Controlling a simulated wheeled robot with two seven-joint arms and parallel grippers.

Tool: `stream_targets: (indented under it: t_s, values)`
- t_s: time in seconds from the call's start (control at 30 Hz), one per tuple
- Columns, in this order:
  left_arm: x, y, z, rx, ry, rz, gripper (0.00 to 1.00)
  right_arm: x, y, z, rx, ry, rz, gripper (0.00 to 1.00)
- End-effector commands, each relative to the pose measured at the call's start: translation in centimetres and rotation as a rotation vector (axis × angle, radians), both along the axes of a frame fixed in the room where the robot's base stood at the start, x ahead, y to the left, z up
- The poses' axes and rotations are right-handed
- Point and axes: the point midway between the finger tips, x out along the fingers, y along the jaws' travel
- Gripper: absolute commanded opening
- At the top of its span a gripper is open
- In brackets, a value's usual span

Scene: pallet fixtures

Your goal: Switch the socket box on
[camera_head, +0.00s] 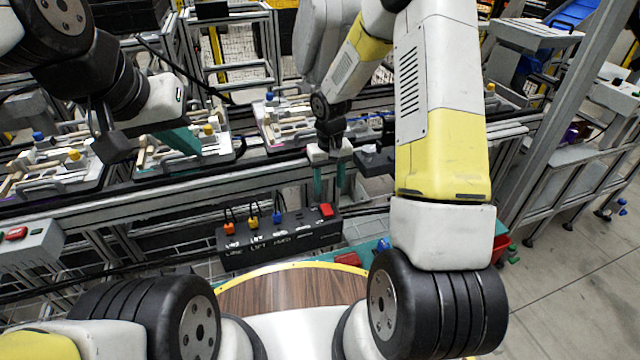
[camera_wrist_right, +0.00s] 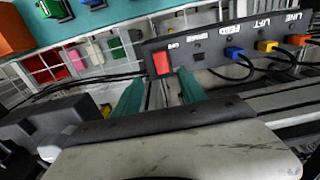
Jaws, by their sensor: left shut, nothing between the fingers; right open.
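The black socket box (camera_head: 285,240) is fixed along the front of the line, with printed labels on its face. Its red switch (camera_head: 326,211) is at the right end. In the right wrist view the red switch (camera_wrist_right: 161,63) is at the left end of the socket box (camera_wrist_right: 210,48). I cannot tell whether the switch is on. My right gripper (camera_head: 330,190) is open and empty, its green fingers pointing down just above and behind the switch end. In the wrist view its fingers (camera_wrist_right: 160,88) lie just below the switch. My left gripper (camera_head: 185,142) is shut and empty, over the pallets at left.
Orange (camera_head: 229,228), yellow (camera_head: 253,223) and blue (camera_head: 277,217) plugs with cables sit in the box. Pallet fixtures (camera_head: 190,150) line the conveyor behind. A grey box with a red button (camera_head: 16,233) is at far left. A round wooden top (camera_head: 290,288) lies in front.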

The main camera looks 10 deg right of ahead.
Motion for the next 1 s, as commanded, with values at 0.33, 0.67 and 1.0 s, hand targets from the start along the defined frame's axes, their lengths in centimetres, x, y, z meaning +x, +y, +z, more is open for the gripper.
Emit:
stream_targets:
  t_s: [0.33,0.67,1.0]
  values:
    - [0.0,0.0,0.0,0.0,0.0,0.0,0.0,0.0,0.3,-4.4,0.002,0.018,0.004,0.49]
    - [0.0,0.0,0.0,0.0,0.0,0.0,0.0,0.1,0.3,-8.7,0.001,0.015,0.004,0.49]
    - [0.0,0.0,0.0,0.0,0.0,0.0,0.0,0.1,0.3,-9.2,0.002,0.013,0.004,0.49]
